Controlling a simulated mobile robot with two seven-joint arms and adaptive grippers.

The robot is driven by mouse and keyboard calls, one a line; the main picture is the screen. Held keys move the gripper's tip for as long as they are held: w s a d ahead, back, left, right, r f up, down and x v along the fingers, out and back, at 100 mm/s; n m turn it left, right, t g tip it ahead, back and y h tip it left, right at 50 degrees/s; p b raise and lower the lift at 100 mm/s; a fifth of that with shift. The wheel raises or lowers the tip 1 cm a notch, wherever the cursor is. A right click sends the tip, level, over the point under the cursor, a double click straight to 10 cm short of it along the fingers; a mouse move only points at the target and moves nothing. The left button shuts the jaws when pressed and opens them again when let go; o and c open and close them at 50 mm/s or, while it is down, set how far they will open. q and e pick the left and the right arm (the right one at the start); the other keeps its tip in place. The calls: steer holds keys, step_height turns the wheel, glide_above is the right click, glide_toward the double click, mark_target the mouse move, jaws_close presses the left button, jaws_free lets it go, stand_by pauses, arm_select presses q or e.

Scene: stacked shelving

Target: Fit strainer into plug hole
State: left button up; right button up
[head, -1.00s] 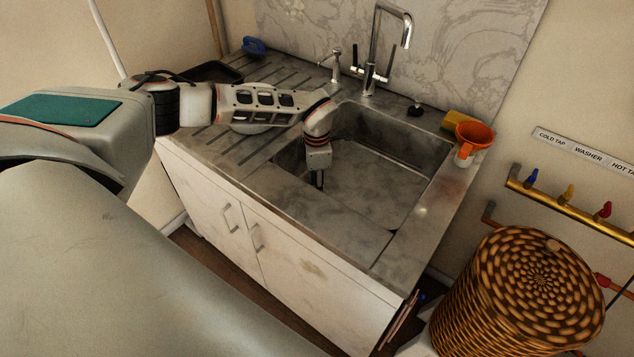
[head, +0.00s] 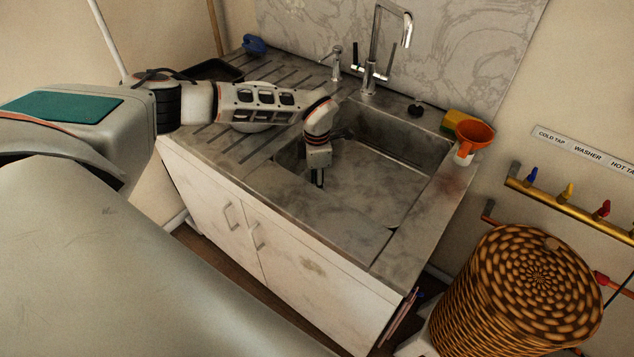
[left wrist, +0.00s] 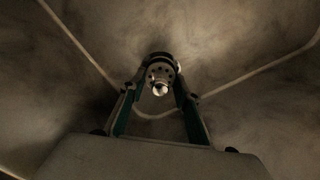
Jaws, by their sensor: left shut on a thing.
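My left gripper (head: 319,184) reaches down into the front left part of the sink basin (head: 385,185), fingers pointing downward. In the left wrist view the left gripper (left wrist: 159,90) is shut on the strainer (left wrist: 160,74), a small round metal piece with holes and a shiny knob. A dark curved rim shows just beyond the strainer; I cannot tell whether it is the plug hole or part of the strainer. The strainer is too small or hidden to make out in the head view. My right gripper is not in view.
A tap (head: 375,60) stands behind the basin. A black plug (head: 416,110), yellow sponge (head: 456,120) and orange funnel (head: 474,134) lie along the back right rim. The ribbed drainer (head: 270,100) is left. A wicker basket (head: 515,295) stands at the right. The basin's right side is clear.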

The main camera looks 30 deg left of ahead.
arm_select(q)
steer(key=shift+p, duration=0.5)
stand_by(0.9)
steer(key=shift+f+b, duration=0.5)
steer(key=shift+f, duration=0.35)
steer(key=shift+r, duration=0.1)
stand_by(0.4)
steer(key=shift+r+p, duration=0.45)
steer(key=shift+p, duration=0.2)
steer(key=shift+p, duration=0.6)
stand_by(1.3)
steer(key=shift+f+b, duration=0.35)
steer(key=shift+f, duration=0.25)
steer(key=o, duration=1.1)
steer(key=shift+o, duration=0.2)
